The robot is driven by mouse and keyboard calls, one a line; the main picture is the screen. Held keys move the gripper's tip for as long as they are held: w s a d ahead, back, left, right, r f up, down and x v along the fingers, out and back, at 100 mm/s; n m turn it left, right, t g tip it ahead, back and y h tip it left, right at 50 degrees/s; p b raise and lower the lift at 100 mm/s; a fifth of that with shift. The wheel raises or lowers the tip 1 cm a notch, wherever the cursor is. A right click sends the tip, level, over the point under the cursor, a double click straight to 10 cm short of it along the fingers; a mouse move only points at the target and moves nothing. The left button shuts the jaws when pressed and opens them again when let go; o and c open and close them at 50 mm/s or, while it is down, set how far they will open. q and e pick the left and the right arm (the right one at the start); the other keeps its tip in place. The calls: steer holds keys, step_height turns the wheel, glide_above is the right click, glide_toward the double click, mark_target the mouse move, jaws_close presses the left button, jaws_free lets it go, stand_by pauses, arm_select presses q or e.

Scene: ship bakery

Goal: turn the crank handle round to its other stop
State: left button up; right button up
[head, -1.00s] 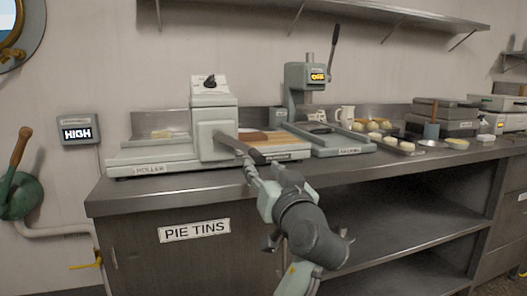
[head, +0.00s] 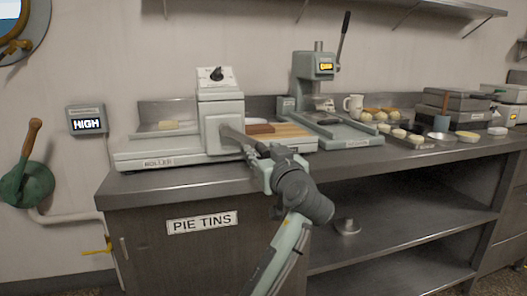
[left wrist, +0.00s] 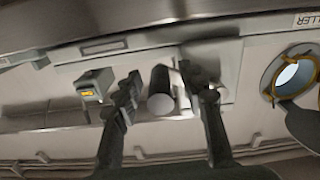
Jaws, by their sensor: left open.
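The roller machine (head: 221,118) is a pale grey-green box with a dial on top, standing on the left part of the counter. Its crank handle (head: 238,138) sticks out from the front and slants down to the right. My left gripper (head: 259,160) is open at the handle's outer end. In the left wrist view, the dark round grip of the crank handle (left wrist: 160,100) sits between the two spread fingers of the left gripper (left wrist: 162,88), and I see a gap beside it. My arm partly hides the handle's end in the head view. My right gripper is not in view.
The counter (head: 150,184) runs to the right, with a press (head: 315,70) behind and right of the roller. A wooden board (head: 285,131) lies beside the roller. A green wall device with a wooden lever (head: 32,140) is at far left. Space in front of the counter looks free.

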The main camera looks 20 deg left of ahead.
arm_select(q)
steer(key=shift+c, duration=0.5)
jaws_close()
